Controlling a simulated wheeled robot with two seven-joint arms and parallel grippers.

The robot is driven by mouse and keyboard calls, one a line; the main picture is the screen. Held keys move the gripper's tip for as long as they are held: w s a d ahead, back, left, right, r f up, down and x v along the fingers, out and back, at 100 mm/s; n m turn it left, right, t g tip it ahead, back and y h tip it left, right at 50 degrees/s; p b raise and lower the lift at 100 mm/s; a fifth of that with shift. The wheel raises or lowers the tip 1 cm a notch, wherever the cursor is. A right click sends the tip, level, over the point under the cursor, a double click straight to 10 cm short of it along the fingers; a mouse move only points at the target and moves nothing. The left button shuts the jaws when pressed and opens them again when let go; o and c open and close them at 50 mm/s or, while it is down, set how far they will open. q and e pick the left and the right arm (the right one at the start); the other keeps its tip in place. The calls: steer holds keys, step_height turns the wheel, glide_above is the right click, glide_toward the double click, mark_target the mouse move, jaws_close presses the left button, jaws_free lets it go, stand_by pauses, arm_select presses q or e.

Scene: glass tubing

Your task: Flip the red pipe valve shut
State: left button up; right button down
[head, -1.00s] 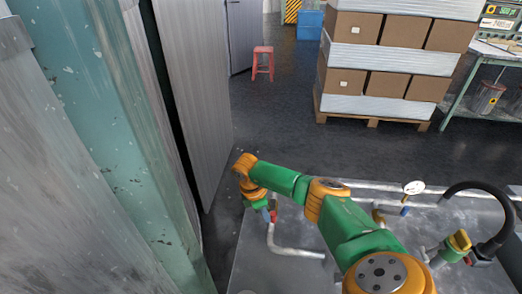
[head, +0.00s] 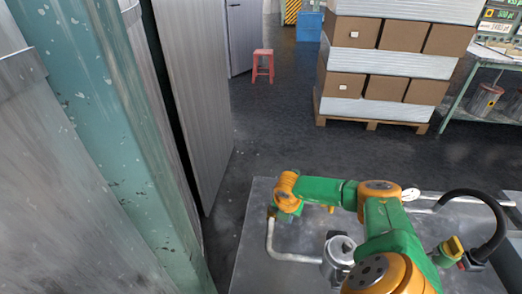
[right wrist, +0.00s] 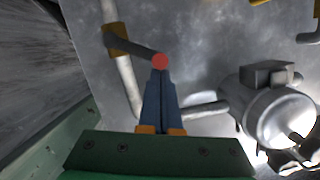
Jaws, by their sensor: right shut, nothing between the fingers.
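The pipe valve shows in the right wrist view: a brass body (right wrist: 117,38) on a grey pipe, with a dark lever (right wrist: 138,47) reaching right and slightly down to a round red end (right wrist: 160,61). My right gripper (right wrist: 160,75) is shut and empty, its blue fingers pointing at the red end. The fingertips appear right at that end; I cannot tell whether they touch. In the head view my right arm's orange and green wrist (head: 287,192) hides the valve and the fingers. My left gripper is not in view.
A bent grey pipe (head: 271,240) runs to a grey cylindrical unit (head: 338,258) on the metal table (head: 255,275). A yellow fitting (head: 450,248) with a black hose (head: 497,215) stands right of my arm. A ribbed grey panel (head: 190,90) rises at left.

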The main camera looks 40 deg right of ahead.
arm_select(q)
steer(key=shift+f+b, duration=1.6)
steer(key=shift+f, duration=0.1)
arm_select(e)
steer(key=shift+w+d+n+t, duration=0.15)
steer(key=shift+d+n+t, duration=0.15)
steer(key=shift+d+n, duration=1.55)
steer(key=shift+d+m, duration=0.35)
